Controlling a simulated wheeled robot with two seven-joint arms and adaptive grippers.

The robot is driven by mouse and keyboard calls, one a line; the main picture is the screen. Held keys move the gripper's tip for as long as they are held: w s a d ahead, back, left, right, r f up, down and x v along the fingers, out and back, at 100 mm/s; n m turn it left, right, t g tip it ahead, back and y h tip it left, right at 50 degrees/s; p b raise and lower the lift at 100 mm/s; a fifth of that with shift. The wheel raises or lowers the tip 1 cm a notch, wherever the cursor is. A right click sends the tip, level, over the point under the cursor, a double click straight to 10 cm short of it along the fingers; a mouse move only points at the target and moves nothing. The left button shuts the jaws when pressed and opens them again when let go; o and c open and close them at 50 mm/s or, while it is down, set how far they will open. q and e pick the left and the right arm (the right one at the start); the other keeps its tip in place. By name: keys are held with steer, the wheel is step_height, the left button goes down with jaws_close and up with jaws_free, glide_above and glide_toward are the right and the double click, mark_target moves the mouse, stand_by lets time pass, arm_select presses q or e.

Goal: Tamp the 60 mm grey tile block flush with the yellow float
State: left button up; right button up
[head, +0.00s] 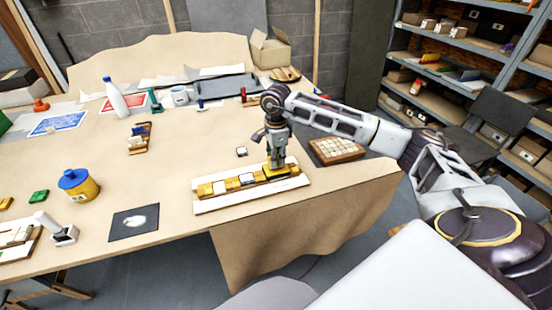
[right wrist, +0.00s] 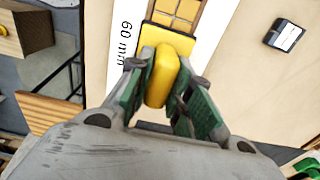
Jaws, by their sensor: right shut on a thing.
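My right gripper (head: 276,165) is shut on the handle of the yellow float (head: 282,171), at the right part of a white panel (head: 230,202) with a row of tan and pale blocks. In the right wrist view the green-padded fingers (right wrist: 160,85) close on both sides of the yellow handle (right wrist: 161,75), and the float's plate (right wrist: 166,39) shows behind it. A "60 mm" mark (right wrist: 125,42) is printed on the panel beside the float. No 60 mm grey block can be made out there; the float and gripper cover that spot. My left gripper is out of view.
A small loose pale tile (head: 242,151) lies behind the panel. A wooden tray of pale tiles (head: 337,151) stands to its right, near the table's edge. A dark square mat (head: 134,222) and a yellow pot with a blue lid (head: 77,186) are to the left.

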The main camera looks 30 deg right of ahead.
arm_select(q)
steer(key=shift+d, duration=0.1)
arm_select(e)
steer(key=shift+s+a+f, duration=0.1)
steer(key=shift+s+f, duration=0.1)
steer(key=shift+f, duration=0.05)
steer(key=shift+w+r+p, duration=0.15)
steer(key=shift+r+p, duration=0.15)
steer(key=shift+r, duration=0.25)
steer(key=shift+r+p, duration=0.45)
steer(key=shift+r, duration=0.95)
steer(key=shift+r+p, duration=0.75)
steer(key=shift+r, duration=0.3)
steer(key=shift+r+p, duration=0.3)
steer(key=shift+r, duration=0.3)
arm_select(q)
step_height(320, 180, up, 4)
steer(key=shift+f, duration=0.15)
arm_select(e)
steer(key=shift+r, duration=0.1)
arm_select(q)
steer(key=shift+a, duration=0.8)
